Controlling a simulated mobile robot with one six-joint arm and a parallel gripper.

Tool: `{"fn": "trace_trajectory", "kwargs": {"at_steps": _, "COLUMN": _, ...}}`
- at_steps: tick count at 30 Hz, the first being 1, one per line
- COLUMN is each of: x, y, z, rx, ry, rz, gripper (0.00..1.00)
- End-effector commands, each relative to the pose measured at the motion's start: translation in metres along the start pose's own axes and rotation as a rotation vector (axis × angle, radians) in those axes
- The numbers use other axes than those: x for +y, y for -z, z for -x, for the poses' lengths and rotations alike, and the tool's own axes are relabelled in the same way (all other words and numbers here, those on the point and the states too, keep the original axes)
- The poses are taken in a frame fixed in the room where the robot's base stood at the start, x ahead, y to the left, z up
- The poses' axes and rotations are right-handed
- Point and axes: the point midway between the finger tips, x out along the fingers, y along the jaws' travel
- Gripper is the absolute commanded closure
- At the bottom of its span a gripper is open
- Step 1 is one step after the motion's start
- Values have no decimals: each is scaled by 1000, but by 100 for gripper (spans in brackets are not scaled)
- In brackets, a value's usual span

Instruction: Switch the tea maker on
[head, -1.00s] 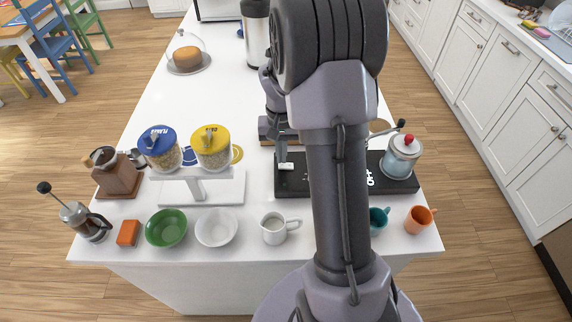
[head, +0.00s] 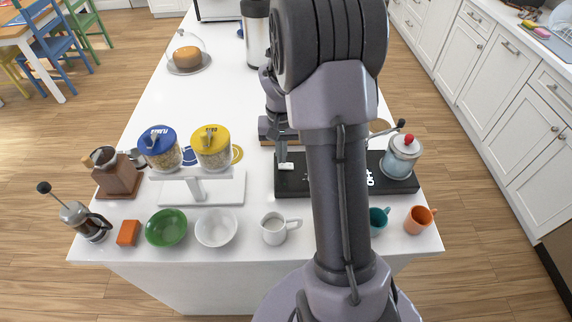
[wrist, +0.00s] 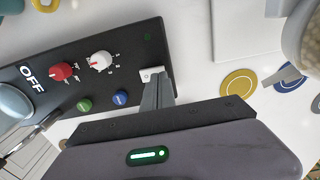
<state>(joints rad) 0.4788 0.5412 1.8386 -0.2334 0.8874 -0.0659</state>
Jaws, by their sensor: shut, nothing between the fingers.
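The tea maker is a black base (head: 293,187) with a glass kettle (head: 402,160) with a red-knobbed lid at its right end. In the wrist view its panel (wrist: 115,65) carries the word OFF, a red knob (wrist: 61,71), a white knob (wrist: 101,61), a green button (wrist: 84,104) and a blue button (wrist: 120,98). A small white switch (wrist: 151,74) sits near the panel's end, with a dark green lamp (wrist: 147,37) beyond it. My gripper (wrist: 158,88) is shut and empty, its tips right at the white switch; contact is unclear. My arm hides the base's middle in the head view.
A white mug (head: 274,228), a teal mug (head: 378,221) and an orange mug (head: 419,219) stand near the front edge.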

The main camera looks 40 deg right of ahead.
Motion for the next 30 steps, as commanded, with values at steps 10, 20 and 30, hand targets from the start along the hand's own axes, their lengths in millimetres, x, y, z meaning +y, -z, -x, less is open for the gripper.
{"fn": "trace_trajectory", "kwargs": {"at_steps": 10, "x": 0, "y": 0, "z": -4, "rx": 0, "ry": 0, "rz": 0, "gripper": 100}}
{"fn": "trace_trajectory", "kwargs": {"at_steps": 20, "x": 0, "y": 0, "z": -9, "rx": 0, "ry": 0, "rz": 0, "gripper": 100}}
{"fn": "trace_trajectory", "kwargs": {"at_steps": 30, "x": 0, "y": 0, "z": -14, "rx": 0, "ry": 0, "rz": 0, "gripper": 100}}
